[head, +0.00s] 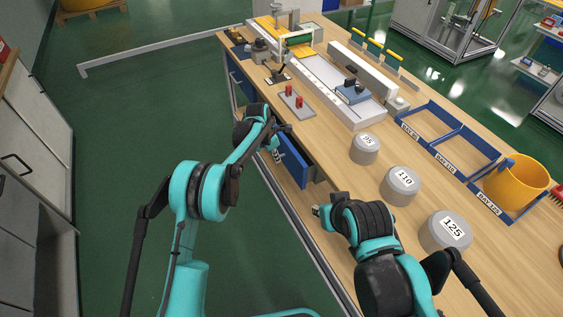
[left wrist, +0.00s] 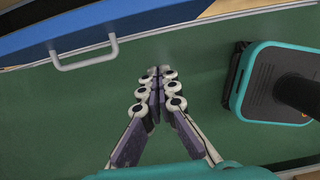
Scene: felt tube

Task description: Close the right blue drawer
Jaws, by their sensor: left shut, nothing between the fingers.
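The right blue drawer (head: 293,160) stands out from the front of the wooden workbench, partly open. In the left wrist view its blue front (left wrist: 85,35) and pale bar handle (left wrist: 85,54) are at the top left. My left gripper (head: 276,154) is beside the drawer front in the head view, partly hidden by its own arm. In the left wrist view the left gripper's fingers (left wrist: 160,75) are shut and empty, over the green floor and apart from the handle. My right gripper (head: 319,212) is by the bench's front edge; its fingers are too small to judge.
Another blue drawer (head: 237,82) is farther along the bench. The green floor (head: 130,130) left of the bench is clear.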

